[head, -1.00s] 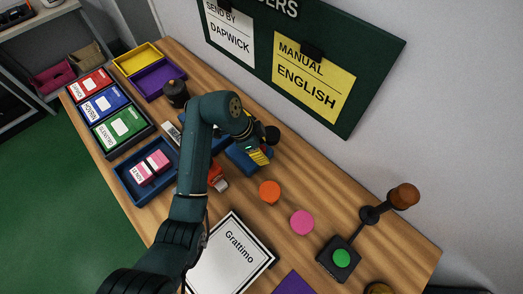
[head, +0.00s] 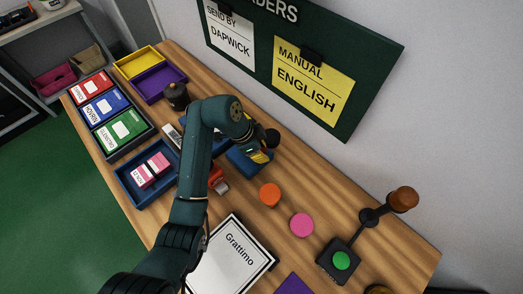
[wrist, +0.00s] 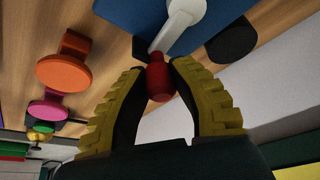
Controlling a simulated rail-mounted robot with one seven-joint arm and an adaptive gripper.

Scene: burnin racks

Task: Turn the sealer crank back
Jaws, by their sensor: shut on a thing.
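The sealer shows as a blue body (head: 243,163) on the wooden bench in the head view, partly hidden by my arm. In the wrist view its blue face (wrist: 225,10) is at the top, with a pale grey crank arm (wrist: 182,18) ending in a red knob (wrist: 158,78). My gripper (wrist: 157,72) has its yellow-ribbed fingers on either side of the knob and is shut on it. In the head view my gripper (head: 261,156) is at the sealer, and the knob cannot be made out there.
An orange button (head: 269,194) and a pink button (head: 302,224) stand close by on the bench. A lever with a brown knob (head: 403,198) and a green button (head: 341,260) are at right. A Grattimo sheet (head: 231,255) lies in front. Trays fill the left.

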